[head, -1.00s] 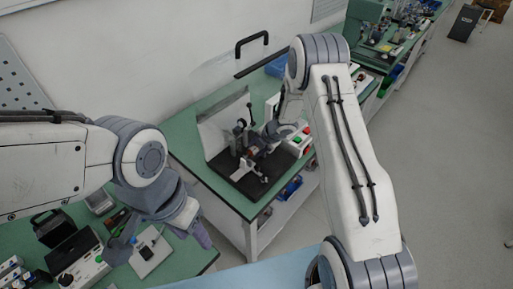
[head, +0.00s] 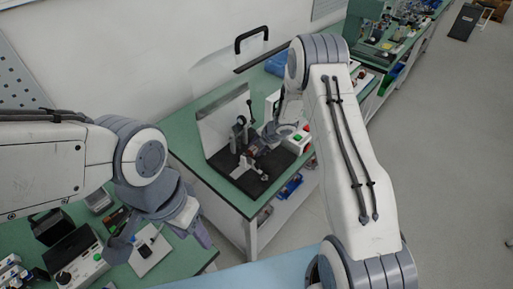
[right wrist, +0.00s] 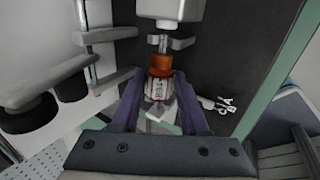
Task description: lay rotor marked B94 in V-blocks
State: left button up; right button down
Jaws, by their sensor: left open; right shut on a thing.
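The rotor (right wrist: 158,88) has an orange-copper winding, a steel body with a marked pale label, and a thin shaft; I cannot read the marking. My right gripper (right wrist: 158,105) is shut on the rotor's body with its purple fingers. In the right wrist view the shaft runs up to a grey metal support (right wrist: 178,43), which may be a V-block; I cannot tell whether they touch. In the head view the rotor (head: 253,151) is small, over the black fixture base (head: 252,184). My left gripper (head: 160,238) is open and empty over the near-left bench.
A pale upright panel (head: 213,128) stands behind the fixture, with a black lever beside it. A control box with green and red buttons (head: 298,137) is to its right. Instruments (head: 80,265) crowd the left bench.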

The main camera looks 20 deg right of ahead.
jog(key=shift+c, duration=1.7)
grip_release()
jog(key=v, duration=1)
jog(key=shift+r+p, duration=0.2)
jog(key=shift+p, duration=0.1)
